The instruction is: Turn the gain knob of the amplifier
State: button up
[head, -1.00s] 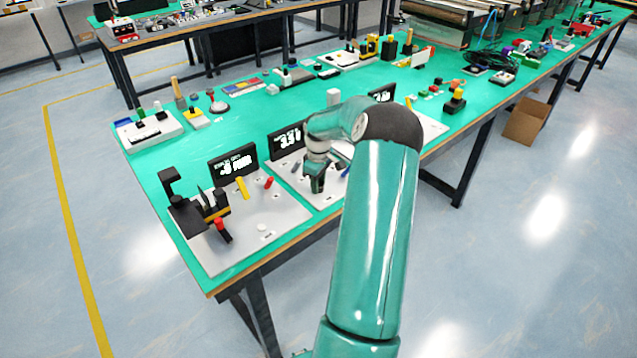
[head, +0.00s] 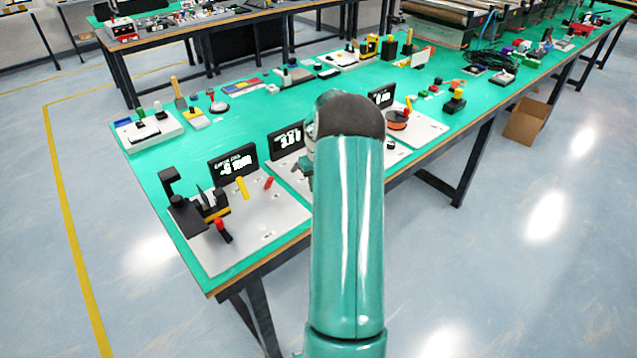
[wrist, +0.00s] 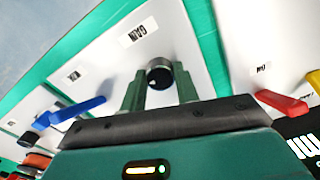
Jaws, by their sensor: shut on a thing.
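The gain knob (wrist: 159,75) is a small dark round knob with a light mark, on a white board (wrist: 113,62) beside a printed GAIN label (wrist: 138,34) in the wrist view. My gripper (wrist: 160,82) has one green finger on each side of the knob and is shut on it. In the head view my arm hides the knob and nearly all of my gripper. A black display (head: 287,139) with white digits stands behind the middle board (head: 291,178) there.
A blue lever (wrist: 78,112) and a red lever (wrist: 282,103) lie on either side of my gripper. The left board (head: 265,215) carries a black device with a red knob (head: 219,224). Another display (head: 233,162) stands behind it.

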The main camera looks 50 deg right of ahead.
jog(key=shift+m, duration=0.6)
jog(key=o, duration=1)
jog(key=shift+c, duration=0.2)
notch_tip(320, 180, up, 14)
